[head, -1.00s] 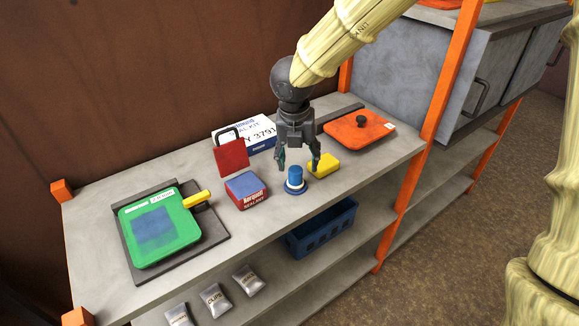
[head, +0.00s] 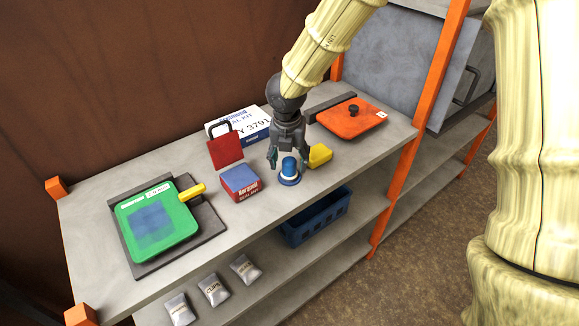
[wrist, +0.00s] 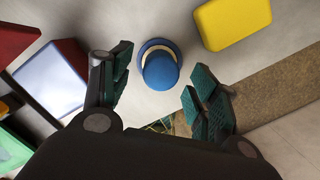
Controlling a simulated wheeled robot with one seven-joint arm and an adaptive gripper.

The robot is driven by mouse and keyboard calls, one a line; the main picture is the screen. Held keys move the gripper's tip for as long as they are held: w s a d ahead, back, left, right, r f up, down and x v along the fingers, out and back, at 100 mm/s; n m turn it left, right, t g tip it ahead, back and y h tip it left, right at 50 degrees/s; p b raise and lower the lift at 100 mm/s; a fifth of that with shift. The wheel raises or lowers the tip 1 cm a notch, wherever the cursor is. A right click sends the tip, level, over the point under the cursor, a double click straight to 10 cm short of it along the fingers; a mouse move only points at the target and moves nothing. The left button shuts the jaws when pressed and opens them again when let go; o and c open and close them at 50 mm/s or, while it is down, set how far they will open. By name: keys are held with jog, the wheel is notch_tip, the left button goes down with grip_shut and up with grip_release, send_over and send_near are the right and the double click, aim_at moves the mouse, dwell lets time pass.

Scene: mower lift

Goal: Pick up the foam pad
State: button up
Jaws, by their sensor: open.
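The yellow block (head: 320,156), which looks like the foam pad, lies flat on the top shelf, right of a blue-capped round item (head: 289,168). My gripper (head: 287,160) is open, pointing down behind and above the blue-capped item, left of the yellow block. In the wrist view, the blue-capped item (wrist: 160,70) shows between the spread fingers (wrist: 157,74). The yellow block (wrist: 232,22) is apart from them, at upper right. Nothing is held.
A red-and-blue sealant box (head: 240,183) and red clipboard-like item (head: 225,150) stand left of the gripper. A white box (head: 240,124) is behind it. An orange lidded item (head: 352,117) lies right. A green pad (head: 157,222) lies far left.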

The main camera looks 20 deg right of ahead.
aim_at(289, 160)
jog(key=shift+w+d+f, duration=0.1)
jog(key=shift+w+f, duration=0.05)
jog(key=shift+f, duration=0.55)
jog(key=shift+w+d+f, duration=0.1)
jog(key=shift+w+f, duration=0.05)
jog(key=shift+f, duration=0.55)
jog(key=shift+c, duration=0.2)
jog(key=c, duration=1.2)
jog(key=shift+o, duration=0.2)
jog(key=shift+r, duration=0.1)
notch_tip(289, 160, up, 18)
jog(key=b, duration=0.2)
